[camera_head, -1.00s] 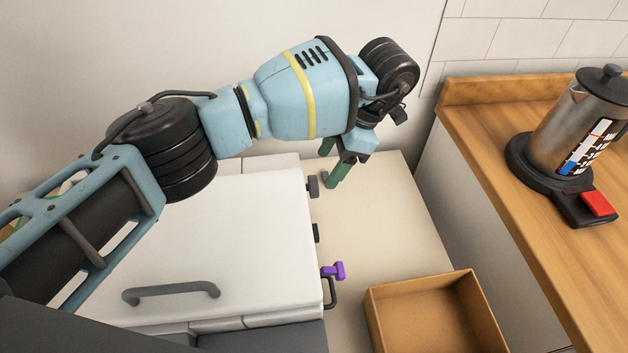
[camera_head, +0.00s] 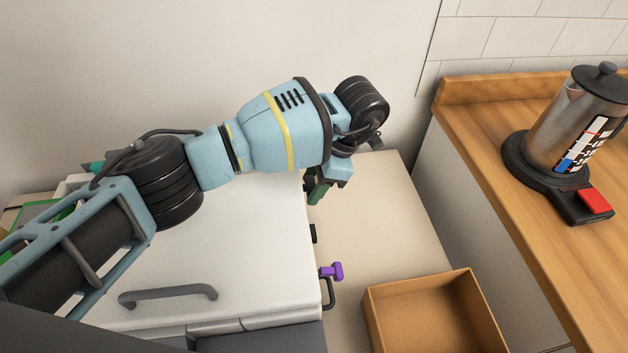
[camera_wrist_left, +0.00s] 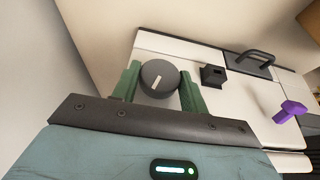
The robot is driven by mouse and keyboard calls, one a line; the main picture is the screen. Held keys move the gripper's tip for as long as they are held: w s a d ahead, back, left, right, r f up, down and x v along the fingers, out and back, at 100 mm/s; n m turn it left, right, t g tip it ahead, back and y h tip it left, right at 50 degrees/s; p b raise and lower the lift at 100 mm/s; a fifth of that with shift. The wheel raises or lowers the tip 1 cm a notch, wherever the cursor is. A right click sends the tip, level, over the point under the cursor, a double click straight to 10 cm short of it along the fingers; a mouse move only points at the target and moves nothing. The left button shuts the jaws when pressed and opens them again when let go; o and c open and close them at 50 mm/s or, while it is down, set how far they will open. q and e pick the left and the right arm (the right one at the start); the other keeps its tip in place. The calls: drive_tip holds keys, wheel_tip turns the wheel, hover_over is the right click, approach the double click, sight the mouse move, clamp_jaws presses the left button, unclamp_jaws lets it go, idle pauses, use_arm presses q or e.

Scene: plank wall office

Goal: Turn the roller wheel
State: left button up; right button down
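The roller wheel (camera_wrist_left: 159,79) is a dark grey round knob with a white mark on its face. It shows in the left wrist view on the end of the white cabinet. My left gripper (camera_wrist_left: 160,86) has its two green fingers apart, one on each side of the wheel. The gaps are narrow, and I cannot tell whether either finger touches it. In the head view my left gripper (camera_head: 318,189) is at the cabinet's far right edge, and the wheel is hidden there. My right gripper is not in view.
The white cabinet (camera_head: 240,260) has a dark block (camera_head: 313,233) and a purple knob (camera_head: 333,271) along its right side. An open cardboard box (camera_head: 372,315) stands at the lower right. A wooden counter (camera_head: 480,130) carries a coffee press (camera_head: 560,130).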

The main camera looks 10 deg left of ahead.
use_arm(q)
drive_tip(key=c, duration=0.4)
drive_tip(key=shift+r+t+p, duration=0.15)
drive_tip(key=shift+t+p, duration=0.5)
drive_tip(key=shift+t, duration=0.05)
drive_tip(key=shift+s+n+t+y+p, duration=0.15)
drive_tip(key=shift+n+t+y+p, duration=0.15)
drive_tip(key=shift+t+p, duration=0.25)
drive_tip(key=shift+s+d+t+y+p, duration=0.1)
drive_tip(key=shift+t+y+p, duration=0.5)
drive_tip(key=shift+t, duration=0.65)
drive_tip(key=shift+f+n+t+p, duration=0.25)
drive_tip(key=shift+n+t+p, duration=0.15)
drive_tip(key=shift+t, duration=0.2)
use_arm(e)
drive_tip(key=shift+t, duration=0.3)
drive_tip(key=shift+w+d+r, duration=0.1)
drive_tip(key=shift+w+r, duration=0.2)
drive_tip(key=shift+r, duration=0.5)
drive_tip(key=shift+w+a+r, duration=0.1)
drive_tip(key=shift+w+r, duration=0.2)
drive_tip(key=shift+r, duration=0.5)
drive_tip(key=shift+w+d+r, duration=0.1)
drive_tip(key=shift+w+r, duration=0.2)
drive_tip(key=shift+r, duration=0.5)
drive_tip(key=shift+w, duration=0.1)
